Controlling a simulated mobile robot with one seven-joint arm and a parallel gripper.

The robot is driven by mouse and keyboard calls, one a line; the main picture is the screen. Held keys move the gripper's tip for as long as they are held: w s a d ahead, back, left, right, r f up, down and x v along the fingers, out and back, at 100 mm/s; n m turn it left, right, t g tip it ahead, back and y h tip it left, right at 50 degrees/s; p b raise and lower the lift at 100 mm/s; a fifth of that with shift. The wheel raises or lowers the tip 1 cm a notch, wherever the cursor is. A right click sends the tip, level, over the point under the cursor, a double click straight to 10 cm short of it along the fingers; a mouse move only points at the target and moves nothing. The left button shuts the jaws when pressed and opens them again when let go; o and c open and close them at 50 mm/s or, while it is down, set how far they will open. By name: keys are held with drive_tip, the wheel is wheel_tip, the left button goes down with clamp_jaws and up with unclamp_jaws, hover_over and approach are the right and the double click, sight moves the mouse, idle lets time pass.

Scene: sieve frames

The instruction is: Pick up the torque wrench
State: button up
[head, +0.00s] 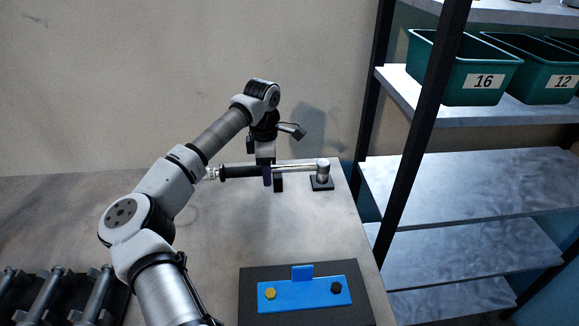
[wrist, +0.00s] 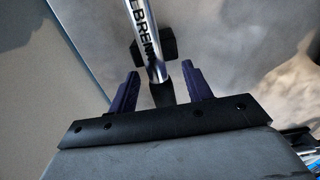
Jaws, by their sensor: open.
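The torque wrench (head: 295,168) lies horizontally near the back of the table. It has a black grip at the left, a silver shaft and a silver head at the right, held up on small black supports. In the wrist view its silver shaft (wrist: 145,35) runs between the fingers, with lettering on it. My gripper (head: 266,178) is at the wrench, pointing down, near where the grip meets the shaft. In the wrist view my gripper (wrist: 160,88) is open, one dark finger on each side of the wrench, with gaps showing. The wrench's lower part is hidden behind the gripper body.
A blue fixture (head: 305,294) with a yellow and a black knob sits on a dark mat at the front. A dark rack (head: 70,298) with several metal bars is at front left. A metal shelf unit (head: 460,185) with green bins (head: 450,65) stands at right.

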clamp_jaws()
idle(0.3)
drive_tip(key=shift+r, duration=0.1)
